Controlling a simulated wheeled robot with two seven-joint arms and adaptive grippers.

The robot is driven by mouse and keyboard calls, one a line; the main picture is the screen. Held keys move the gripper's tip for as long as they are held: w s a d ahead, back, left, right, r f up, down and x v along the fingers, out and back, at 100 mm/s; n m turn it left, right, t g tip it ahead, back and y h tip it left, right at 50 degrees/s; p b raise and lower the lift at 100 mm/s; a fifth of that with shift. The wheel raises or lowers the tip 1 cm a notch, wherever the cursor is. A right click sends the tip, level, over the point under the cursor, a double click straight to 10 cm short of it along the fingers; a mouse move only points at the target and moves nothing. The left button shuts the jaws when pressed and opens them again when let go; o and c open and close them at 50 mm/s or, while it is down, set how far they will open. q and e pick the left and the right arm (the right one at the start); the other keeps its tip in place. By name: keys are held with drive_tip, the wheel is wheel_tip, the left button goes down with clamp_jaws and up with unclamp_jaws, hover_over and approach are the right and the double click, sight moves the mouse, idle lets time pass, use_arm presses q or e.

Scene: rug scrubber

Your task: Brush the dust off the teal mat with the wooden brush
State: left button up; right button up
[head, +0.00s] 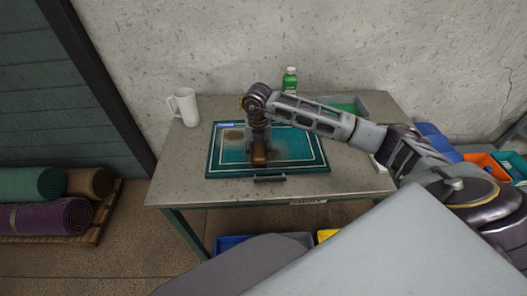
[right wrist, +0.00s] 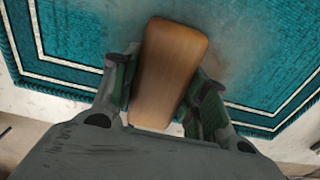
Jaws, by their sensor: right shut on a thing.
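The teal mat (head: 300,167) with white border lines lies on the table. A dark brownish dust patch (head: 233,135) shows on its left part, and a greyish smudge shows near the brush in the right wrist view (right wrist: 228,50). My right gripper (head: 259,146) points down over the middle of the mat, shut on the wooden brush (head: 259,157). The brush's brown wooden back sits between the two fingers in the right wrist view (right wrist: 168,70). Its bristles are hidden, so I cannot tell whether they touch the mat. My left gripper is not in view.
A white mug (head: 186,107) stands at the table's back left. A green bottle (head: 290,80) and a grey tray (head: 378,108) with green inside are at the back. A dark handle-like bar (head: 269,179) lies by the mat's front edge. Rolled mats (head: 45,217) lie left on the floor.

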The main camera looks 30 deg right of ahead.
sight(278, 156)
drive_tip(key=shift+w+a+f, duration=0.15)
drive_tip(key=shift+a, duration=0.3)
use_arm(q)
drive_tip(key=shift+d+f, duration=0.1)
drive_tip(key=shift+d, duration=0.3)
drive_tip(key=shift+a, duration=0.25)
use_arm(e)
drive_tip(key=shift+d, duration=0.15)
drive_tip(key=shift+s+d, duration=0.5)
drive_tip(key=shift+d, duration=0.2)
drive_tip(key=shift+s+d, duration=0.35)
drive_tip(key=shift+d, duration=0.5)
drive_tip(key=shift+s+d, duration=0.1)
drive_tip(key=shift+d, duration=0.25)
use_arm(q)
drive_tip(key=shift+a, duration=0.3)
use_arm(e)
drive_tip(key=shift+s+d+r, duration=0.1)
drive_tip(key=shift+s+d, duration=0.3)
drive_tip(key=shift+d, duration=0.45)
drive_tip(key=shift+s+d+r, duration=0.1)
drive_tip(key=shift+s+d, duration=0.3)
drive_tip(key=shift+d, duration=0.45)
